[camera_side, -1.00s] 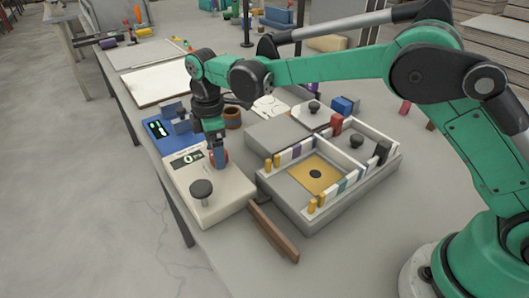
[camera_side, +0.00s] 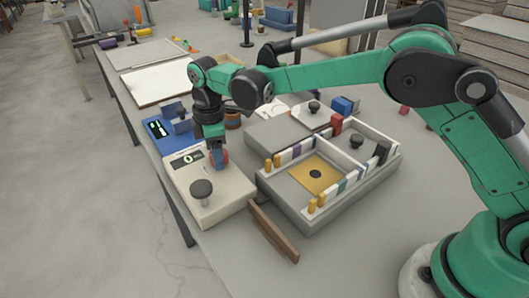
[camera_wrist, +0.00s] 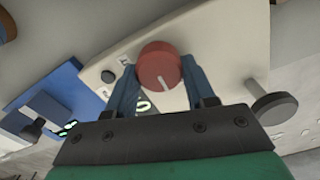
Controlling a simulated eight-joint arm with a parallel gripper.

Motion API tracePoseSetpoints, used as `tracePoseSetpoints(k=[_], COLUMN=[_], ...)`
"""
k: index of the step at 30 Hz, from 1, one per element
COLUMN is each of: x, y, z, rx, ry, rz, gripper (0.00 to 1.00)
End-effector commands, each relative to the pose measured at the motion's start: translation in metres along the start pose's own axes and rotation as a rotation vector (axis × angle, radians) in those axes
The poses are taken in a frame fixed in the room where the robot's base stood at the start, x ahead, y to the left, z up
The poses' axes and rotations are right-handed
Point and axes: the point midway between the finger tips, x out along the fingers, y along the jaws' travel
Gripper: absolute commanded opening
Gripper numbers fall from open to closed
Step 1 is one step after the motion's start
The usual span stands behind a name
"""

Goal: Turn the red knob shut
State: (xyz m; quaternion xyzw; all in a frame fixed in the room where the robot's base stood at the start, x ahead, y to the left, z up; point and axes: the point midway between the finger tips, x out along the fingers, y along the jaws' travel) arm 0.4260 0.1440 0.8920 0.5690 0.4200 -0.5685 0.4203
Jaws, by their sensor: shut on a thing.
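The red knob (camera_wrist: 158,64) is a round disc with a pale pointer line, on a cream box (camera_side: 229,200) with a small digital display. In the wrist view it sits between the two blue fingers of my gripper (camera_wrist: 160,78), one on each side. In the side view my gripper (camera_side: 219,160) points down over the box, and the knob (camera_side: 224,157) is partly hidden by a finger. The gripper is shut on the knob. The display (camera_side: 187,158) seems to read 0.
A dark round knob (camera_side: 201,188) stands on the same box, in front. A blue box with a display (camera_side: 158,130) is behind. A grey tray with dividers (camera_side: 330,215) is to the right, and a brown bar (camera_side: 273,235) lies beside it.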

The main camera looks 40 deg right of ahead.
Motion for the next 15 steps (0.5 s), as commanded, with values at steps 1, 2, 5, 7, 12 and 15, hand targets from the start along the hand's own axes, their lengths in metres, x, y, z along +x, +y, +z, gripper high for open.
tracePoseSetpoints(k=[1,2,5,7,12,15], x=[-0.0004,-0.0004,-0.0005,-0.0005,-0.0006,-0.0007], y=[-0.0003,-0.0002,0.0001,0.0003,0.0009,0.0013], z=[-0.0001,-0.0001,-0.0002,-0.0002,-0.0001,0.0000], rx=[0.018,0.031,0.089,0.139,0.289,0.384], ry=[-0.001,-0.001,-0.001,-0.001,-0.001,-0.001], rz=[-0.002,-0.002,-0.002,-0.002,-0.002,-0.002], gripper=[0.00,0.00,0.00,0.00,0.00,0.00])
